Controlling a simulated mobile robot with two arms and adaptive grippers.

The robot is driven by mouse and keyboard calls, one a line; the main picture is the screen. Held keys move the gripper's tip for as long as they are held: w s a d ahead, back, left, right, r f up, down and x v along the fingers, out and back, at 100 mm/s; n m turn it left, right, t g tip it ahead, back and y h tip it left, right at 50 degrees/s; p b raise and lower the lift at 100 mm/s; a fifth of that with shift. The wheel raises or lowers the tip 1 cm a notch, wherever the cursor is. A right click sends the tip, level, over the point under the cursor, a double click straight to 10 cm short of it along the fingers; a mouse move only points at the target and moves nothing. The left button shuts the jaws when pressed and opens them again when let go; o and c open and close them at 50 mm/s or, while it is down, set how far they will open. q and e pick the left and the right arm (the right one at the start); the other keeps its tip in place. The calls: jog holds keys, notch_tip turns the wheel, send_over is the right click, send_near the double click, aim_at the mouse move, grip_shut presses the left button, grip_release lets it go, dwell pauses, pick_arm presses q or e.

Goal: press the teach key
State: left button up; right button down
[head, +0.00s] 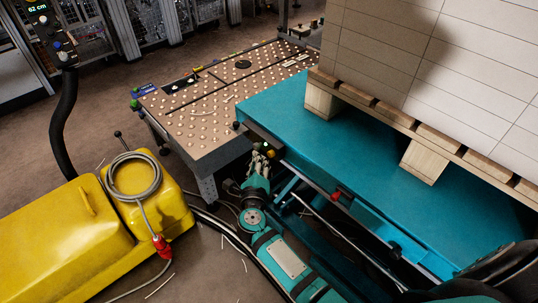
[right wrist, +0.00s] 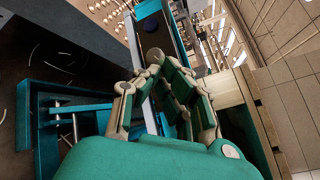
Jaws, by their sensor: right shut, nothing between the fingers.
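My right gripper (head: 262,155) is shut and empty, close to the near left corner of the teal lift table (head: 290,108). A control panel (head: 52,30) with a lit "62 cm" display and several knobs stands at the upper left, apart from the gripper. I cannot make out which key is the teach key. My left gripper is not in view.
A pallet (head: 425,160) with a large pale stack (head: 450,60) stands on the lift table. A ball-topped table (head: 225,95) adjoins it. A yellow machine (head: 60,240) with a coiled grey cable (head: 133,175) and red plug (head: 161,246) fills the lower left. Cables cross the floor.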

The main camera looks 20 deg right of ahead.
jog(key=a, duration=0.1)
jog(key=s+a, duration=0.1)
jog(key=a, duration=0.2)
jog(key=shift+s+a, duration=0.3)
jog(key=shift+s, duration=0.05)
dwell(0.6)
